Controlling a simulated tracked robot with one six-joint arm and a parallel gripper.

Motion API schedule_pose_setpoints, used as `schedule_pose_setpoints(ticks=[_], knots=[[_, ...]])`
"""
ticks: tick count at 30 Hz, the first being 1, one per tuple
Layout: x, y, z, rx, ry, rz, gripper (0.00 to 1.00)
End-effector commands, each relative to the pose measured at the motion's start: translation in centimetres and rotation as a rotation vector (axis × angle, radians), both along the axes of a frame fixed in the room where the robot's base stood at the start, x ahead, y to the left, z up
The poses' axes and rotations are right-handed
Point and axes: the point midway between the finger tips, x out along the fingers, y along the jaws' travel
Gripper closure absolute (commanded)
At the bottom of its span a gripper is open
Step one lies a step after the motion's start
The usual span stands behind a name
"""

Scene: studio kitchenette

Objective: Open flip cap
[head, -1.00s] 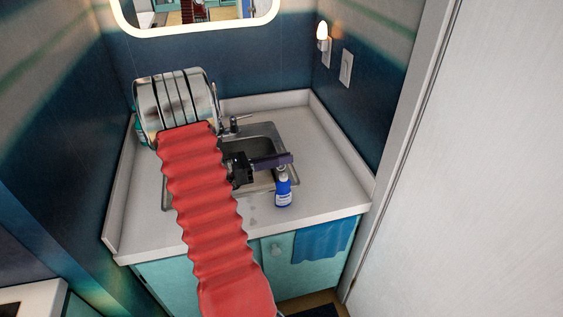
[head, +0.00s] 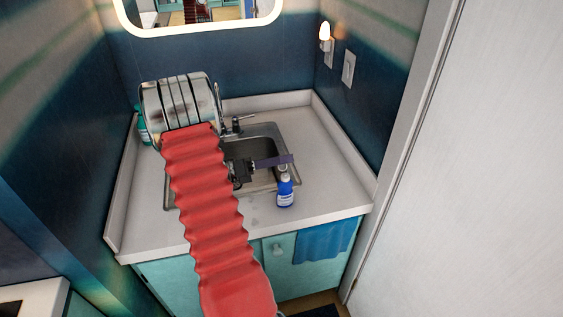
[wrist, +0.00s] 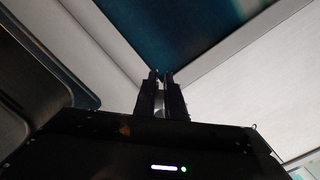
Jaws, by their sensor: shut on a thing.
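A blue bottle (head: 286,193) with a white label and a pale cap (head: 283,172) stands upright on the counter by the front right of the sink. My gripper (head: 287,160) reaches in from the left, level, with its dark purple fingers at the top of the bottle. In the wrist view my gripper (wrist: 161,77) has its fingers close together, with a small pale piece between them. It looks shut on the cap, though the fingers hide most of the contact. I cannot tell whether the flip lid is raised.
The steel sink (head: 265,133) lies behind and below my gripper, with a faucet (head: 237,124) at its back. The counter (head: 325,170) right of the bottle is clear. A blue towel (head: 325,240) hangs at the front.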

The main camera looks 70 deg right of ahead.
Motion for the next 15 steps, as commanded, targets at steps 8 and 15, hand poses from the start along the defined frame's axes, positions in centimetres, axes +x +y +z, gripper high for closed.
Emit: schedule_pose_setpoints(ticks=[8, 15], knots=[[-0.08, 0.07, -0.24, 0.004, -0.002, -0.001, 0.79], [-0.03, 0.04, -0.09, 0.001, -0.002, -0.001, 0.78]])
